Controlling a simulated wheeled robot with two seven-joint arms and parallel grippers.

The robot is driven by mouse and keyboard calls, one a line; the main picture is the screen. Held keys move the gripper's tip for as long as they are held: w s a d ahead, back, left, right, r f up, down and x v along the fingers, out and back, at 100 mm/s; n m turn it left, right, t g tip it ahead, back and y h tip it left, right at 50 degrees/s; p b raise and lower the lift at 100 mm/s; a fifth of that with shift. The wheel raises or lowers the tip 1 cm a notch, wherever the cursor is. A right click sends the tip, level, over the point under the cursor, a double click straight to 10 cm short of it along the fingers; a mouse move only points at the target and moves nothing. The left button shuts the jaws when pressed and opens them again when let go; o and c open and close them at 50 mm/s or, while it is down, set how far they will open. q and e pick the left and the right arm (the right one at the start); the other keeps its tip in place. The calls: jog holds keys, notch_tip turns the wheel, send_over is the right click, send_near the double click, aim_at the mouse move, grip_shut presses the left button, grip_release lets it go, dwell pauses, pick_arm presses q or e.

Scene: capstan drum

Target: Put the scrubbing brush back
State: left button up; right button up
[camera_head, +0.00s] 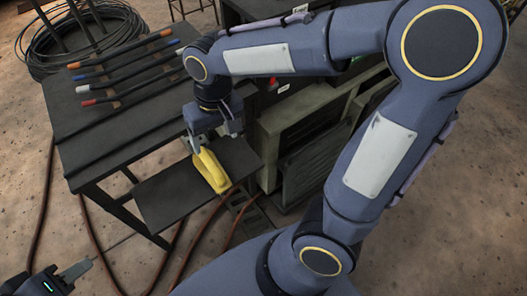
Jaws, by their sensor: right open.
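A yellow object (211,172), which looks like the scrubbing brush, lies on a low dark shelf (165,198) at the side of the dark table. Its bristles cannot be made out. My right gripper (195,150) points down at the far end of the yellow object. It is open, with a grey finger beside or touching that end; I cannot tell which. My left gripper (82,270) is at the lower left corner, well away from the shelf. Only part of it shows, so its opening is unclear.
The dark table (125,130) carries several rods with coloured ends (125,75) on its top. A coiled cable (65,40) lies behind it. A greenish cabinet (310,135) stands close right of the shelf. Brown hoses (190,240) run over the floor below.

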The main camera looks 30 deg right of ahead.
jog(key=s+d+r+m+t+y, duration=0.1)
jog(key=s+d+t, duration=0.4)
jog(key=s, duration=0.8)
jog(key=shift+s+d+r+m+y, duration=0.15)
jog(key=shift+d+r+m+y, duration=0.15)
jog(key=shift+d+r+y, duration=0.4)
